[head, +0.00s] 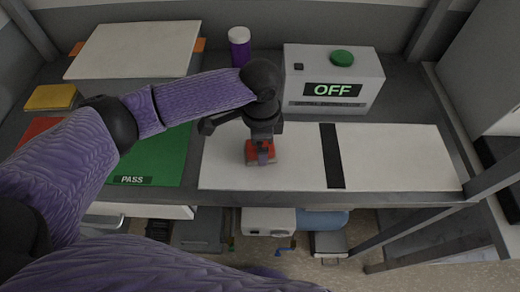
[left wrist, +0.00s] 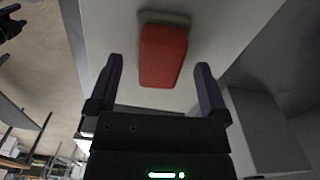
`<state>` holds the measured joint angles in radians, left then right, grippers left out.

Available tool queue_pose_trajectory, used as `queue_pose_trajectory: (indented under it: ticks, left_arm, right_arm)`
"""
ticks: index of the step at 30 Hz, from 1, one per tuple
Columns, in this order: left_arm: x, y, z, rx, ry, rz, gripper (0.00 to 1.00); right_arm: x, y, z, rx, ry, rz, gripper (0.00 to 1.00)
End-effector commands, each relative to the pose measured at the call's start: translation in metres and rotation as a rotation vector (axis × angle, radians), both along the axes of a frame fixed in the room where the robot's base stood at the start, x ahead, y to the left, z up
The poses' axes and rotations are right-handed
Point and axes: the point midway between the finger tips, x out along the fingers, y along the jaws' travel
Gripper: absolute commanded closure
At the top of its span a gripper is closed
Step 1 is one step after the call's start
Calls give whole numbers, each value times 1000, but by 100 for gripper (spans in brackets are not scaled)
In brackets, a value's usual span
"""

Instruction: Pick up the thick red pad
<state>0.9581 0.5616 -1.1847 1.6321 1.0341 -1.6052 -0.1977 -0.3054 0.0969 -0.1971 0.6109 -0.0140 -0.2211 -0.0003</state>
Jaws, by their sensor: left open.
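The thick red pad (head: 251,152) lies on the left part of the white board (head: 300,180), with a grey edge or base showing at one end. My left gripper (head: 262,150) is right above it, pointing down, and partly hides it in the head view. In the left wrist view the red pad (left wrist: 163,55) lies just beyond and between the two open fingers (left wrist: 157,85). Nothing is held between the fingers. My right gripper does not show clearly in the head view.
A machine with a green button (head: 342,58) reading OFF stands behind the board. A purple bottle (head: 240,48), a white panel (head: 135,50), a yellow block (head: 52,97) and a green PASS mat (head: 165,160) are to the left. A black stripe (head: 332,157) crosses the board.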

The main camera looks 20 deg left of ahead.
Motion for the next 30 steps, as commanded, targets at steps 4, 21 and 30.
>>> queue_pose_trajectory:
  ticks: [4,21,30]
  left_arm:
    - [0,0,-19,0,0,1,0]
    - [0,0,-18,0,-2,1,78]
    - [1,0,-17,-1,-3,1,100]
  right_arm:
    - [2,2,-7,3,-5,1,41]
    - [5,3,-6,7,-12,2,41]
    - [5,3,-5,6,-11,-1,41]
